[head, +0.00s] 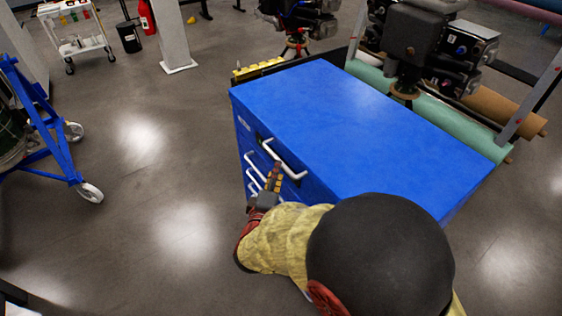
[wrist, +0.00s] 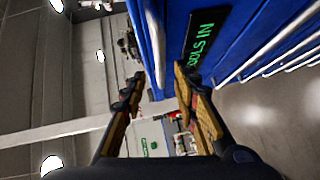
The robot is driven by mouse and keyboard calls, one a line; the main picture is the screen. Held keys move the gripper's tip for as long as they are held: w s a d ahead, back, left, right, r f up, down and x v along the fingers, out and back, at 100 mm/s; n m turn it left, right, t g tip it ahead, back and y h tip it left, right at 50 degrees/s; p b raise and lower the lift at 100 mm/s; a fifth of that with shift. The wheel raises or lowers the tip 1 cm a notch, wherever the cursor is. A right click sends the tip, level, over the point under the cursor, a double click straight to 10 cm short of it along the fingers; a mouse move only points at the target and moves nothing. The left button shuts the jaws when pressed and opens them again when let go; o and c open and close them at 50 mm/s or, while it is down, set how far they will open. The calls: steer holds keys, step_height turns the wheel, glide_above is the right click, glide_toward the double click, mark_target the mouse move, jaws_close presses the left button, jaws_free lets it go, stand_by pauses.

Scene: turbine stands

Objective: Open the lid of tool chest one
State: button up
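The blue tool chest (head: 370,125) stands in the middle of the head view with its flat lid down. A pale bar handle (head: 285,158) is near the top of its front, with more pale handles below. My gripper (head: 272,178) is at the upper front, close to that handle; contact cannot be told. In the wrist view, my gripper (wrist: 161,82) is open, its two fingers apart with nothing held. There, the chest's blue front (wrist: 235,50) fills the upper right, with a dark label in green letters (wrist: 208,38). My arm hides the chest's near corner.
Dark machinery (head: 425,45) and green and tan rolls (head: 460,125) stand close behind the chest. A blue wheeled frame (head: 45,130) is at the left. A white cart (head: 75,35) and a pale post (head: 172,35) are farther back. The floor left of the chest is clear.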

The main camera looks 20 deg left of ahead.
mark_target(279, 159)
steer(key=w, duration=0.2)
steer(key=w+b, duration=0.1)
steer(key=w, duration=0.1)
steer(key=w+f, duration=0.1)
steer(key=w, duration=0.1)
steer(key=shift+w+a, duration=0.15)
steer(key=shift+a, duration=0.15)
steer(key=shift+c, duration=1.1)
jaws_close()
